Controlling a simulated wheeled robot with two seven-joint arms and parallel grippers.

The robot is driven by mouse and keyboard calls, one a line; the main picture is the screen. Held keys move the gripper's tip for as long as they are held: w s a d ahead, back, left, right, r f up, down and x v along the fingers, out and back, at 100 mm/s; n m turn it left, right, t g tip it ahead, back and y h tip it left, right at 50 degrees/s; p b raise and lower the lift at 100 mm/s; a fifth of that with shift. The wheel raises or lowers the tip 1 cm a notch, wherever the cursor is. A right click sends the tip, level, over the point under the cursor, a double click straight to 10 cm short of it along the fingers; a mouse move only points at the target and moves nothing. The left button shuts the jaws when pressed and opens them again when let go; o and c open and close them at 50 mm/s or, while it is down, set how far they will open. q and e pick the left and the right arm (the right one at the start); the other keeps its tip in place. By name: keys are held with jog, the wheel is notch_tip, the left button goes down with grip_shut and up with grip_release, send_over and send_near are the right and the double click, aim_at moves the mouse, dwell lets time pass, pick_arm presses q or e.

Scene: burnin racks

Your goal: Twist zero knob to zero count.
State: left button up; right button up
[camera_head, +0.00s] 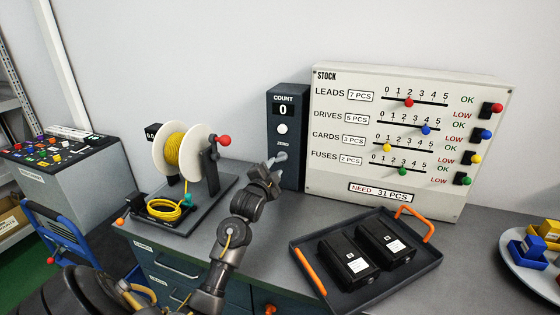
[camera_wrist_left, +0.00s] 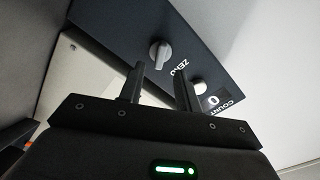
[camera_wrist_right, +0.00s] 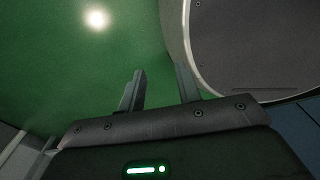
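The dark count box (camera_head: 287,95) stands against the wall, and its COUNT window (camera_head: 283,110) reads 0. Its grey zero knob (camera_head: 282,156) sits low on the front, below a white round button (camera_head: 282,129) and the word ZERO. My left gripper (camera_head: 274,166) is close in front of the knob. In the left wrist view the knob (camera_wrist_left: 160,53) lies beyond the two parted fingertips (camera_wrist_left: 158,75), apart from them, and nothing is between the fingers. My right gripper (camera_wrist_right: 159,74) is open and empty over a green floor; it does not show in the head view.
The STOCK panel (camera_head: 325,190) with sliders stands right of the box. A yellow cable reel (camera_head: 175,146) is to the left. A dark tray (camera_head: 303,243) with orange handles holds two black packs in front. A round plate (camera_head: 507,262) with coloured blocks is far right.

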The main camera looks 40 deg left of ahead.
aim_at(281, 160)
pick_arm(q)
jog(key=x, duration=0.5)
jog(key=shift+p, duration=0.35)
grip_shut()
